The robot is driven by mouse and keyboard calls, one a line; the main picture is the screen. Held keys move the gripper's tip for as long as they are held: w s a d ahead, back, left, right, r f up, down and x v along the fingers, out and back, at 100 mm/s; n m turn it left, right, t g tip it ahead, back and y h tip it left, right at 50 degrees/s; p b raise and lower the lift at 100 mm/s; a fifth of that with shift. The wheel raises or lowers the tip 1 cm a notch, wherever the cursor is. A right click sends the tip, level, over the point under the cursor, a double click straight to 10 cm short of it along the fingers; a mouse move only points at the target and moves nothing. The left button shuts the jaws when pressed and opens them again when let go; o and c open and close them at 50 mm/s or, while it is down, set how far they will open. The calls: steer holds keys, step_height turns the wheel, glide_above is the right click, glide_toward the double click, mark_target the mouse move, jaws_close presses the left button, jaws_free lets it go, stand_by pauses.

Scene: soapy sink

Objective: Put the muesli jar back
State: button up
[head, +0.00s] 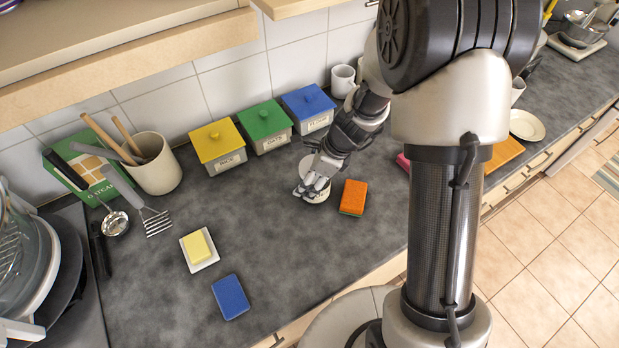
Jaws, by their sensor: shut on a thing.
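My gripper (314,187) is over the counter, in front of the blue-lidded canister, and is shut on a pale round jar (318,197). My fingers hide much of it, and I cannot read any label to confirm that it is the muesli jar. It looks on or just above the counter; I cannot tell which. A yellow canister (219,147), a green canister (265,127) and a blue canister (308,108) stand in a row along the tiled wall, lids on. Their front labels are too small to read surely.
An orange sponge (353,197) lies close right of my gripper. A blue sponge (231,297) and a yellow block on a white dish (202,262) lie front left. A utensil crock (156,165) stands left, a white mug (343,81) behind. The middle counter (270,215) is clear.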

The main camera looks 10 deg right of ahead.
steer(key=shift+f, duration=0.15)
steer(key=o, duration=1.2)
